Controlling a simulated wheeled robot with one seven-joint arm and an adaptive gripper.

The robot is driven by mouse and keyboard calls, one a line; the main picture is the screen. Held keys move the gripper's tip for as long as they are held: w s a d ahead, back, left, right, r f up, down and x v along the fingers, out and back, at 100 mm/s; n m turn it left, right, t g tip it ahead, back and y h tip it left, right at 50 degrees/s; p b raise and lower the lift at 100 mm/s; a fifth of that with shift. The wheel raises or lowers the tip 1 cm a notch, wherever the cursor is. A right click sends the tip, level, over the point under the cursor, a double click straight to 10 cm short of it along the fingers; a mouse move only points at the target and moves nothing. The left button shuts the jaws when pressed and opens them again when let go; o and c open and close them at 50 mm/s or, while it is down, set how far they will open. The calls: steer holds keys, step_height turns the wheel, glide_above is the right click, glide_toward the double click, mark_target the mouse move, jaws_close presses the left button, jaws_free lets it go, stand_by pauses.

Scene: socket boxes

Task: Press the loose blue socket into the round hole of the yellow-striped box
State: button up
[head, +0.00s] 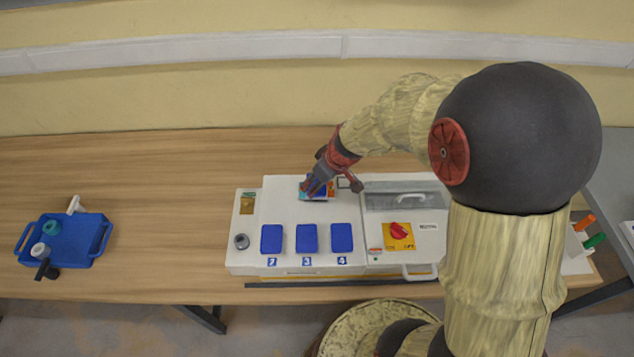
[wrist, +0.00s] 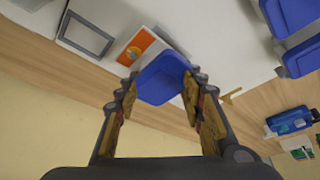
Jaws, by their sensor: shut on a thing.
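My gripper (head: 314,185) is at the back part of the white box on the left of the bench pair. In the wrist view its two fingers (wrist: 160,92) are closed on the sides of a blue piece (wrist: 162,74), which I take for the loose blue socket. The fingers and arm mostly hide it in the head view. The white box (head: 283,211) has a row of blue square pieces on its front half. A second box (head: 425,226) to the right has a yellow line along its lower front edge. I cannot make out a round hole.
An orange card (wrist: 136,46) lies close by the held piece. A red rotary switch (head: 398,230) on a yellow plate sits on the right box. A blue tray (head: 72,238) with small items stands far left. The wooden table (head: 160,190) between is clear.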

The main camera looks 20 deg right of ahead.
steer(key=shift+f, duration=0.1)
steer(key=shift+f+b, duration=0.55)
steer(key=shift+b, duration=0.2)
steer(key=o, duration=1.3)
steer(key=shift+c, duration=0.2)
steer(key=w+a+r+p+v, duration=0.1)
steer(key=p+v, duration=0.3)
steer(key=v, duration=1.4)
steer(key=shift+w+r, duration=0.3)
steer(key=shift+w, duration=0.2)
